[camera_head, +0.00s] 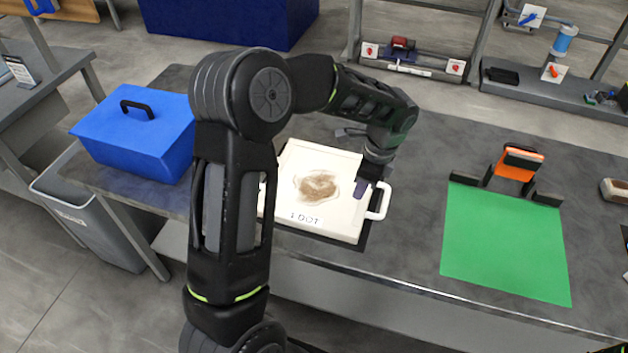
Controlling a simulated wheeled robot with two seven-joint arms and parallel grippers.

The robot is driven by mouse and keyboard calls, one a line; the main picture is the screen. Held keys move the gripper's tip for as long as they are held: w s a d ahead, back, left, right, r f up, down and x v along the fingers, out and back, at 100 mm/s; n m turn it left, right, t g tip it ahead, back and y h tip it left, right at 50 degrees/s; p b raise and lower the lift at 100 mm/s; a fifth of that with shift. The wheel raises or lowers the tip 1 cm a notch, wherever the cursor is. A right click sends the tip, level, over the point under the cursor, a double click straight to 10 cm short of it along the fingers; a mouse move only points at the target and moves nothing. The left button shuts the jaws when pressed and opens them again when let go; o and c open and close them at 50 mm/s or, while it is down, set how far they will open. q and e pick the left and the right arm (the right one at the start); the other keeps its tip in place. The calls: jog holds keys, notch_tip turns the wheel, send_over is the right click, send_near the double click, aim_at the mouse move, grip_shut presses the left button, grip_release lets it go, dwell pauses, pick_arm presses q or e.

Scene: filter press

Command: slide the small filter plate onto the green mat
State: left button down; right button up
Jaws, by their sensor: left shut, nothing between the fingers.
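The small filter plate (333,216) is a white square plate with a brown stain, the marking "1 DOT" and a white handle (380,200) on its right side. It lies on the dark table, left of the green mat (505,243), with bare table between them. My left gripper (361,190) points down over the plate's right part, just left of the handle. It is shut with nothing in it; I cannot tell whether it touches the plate. My left arm hides the plate's left edge.
Dark low blocks (505,190) and an orange item (519,163) stand along the mat's far edge. A blue box (138,132) with a black handle is at the table's left end. A grey bin (85,215) stands below it. The table between plate and mat is clear.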

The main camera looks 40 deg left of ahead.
aim_at(310, 188)
pick_arm(q)
jog(key=shift+a, duration=0.15)
jog(key=s+a+p, duration=0.1)
jog(key=a, duration=0.2)
jog(key=s+a+p, duration=0.1)
jog(key=a, duration=0.3)
jog(key=s+a+p, duration=0.1)
jog(key=a, duration=0.3)
jog(key=shift+s+a+r, duration=0.1)
jog(key=shift+s+r, duration=0.05)
jog(key=shift+s, duration=0.25)
jog(key=shift+f+p, duration=0.25)
jog(key=shift+p, duration=0.1)
jog(key=shift+f+b, duration=0.4)
jog(key=shift+f, duration=0.2)
jog(key=shift+s, duration=0.1)
jog(key=shift+f, duration=0.1)
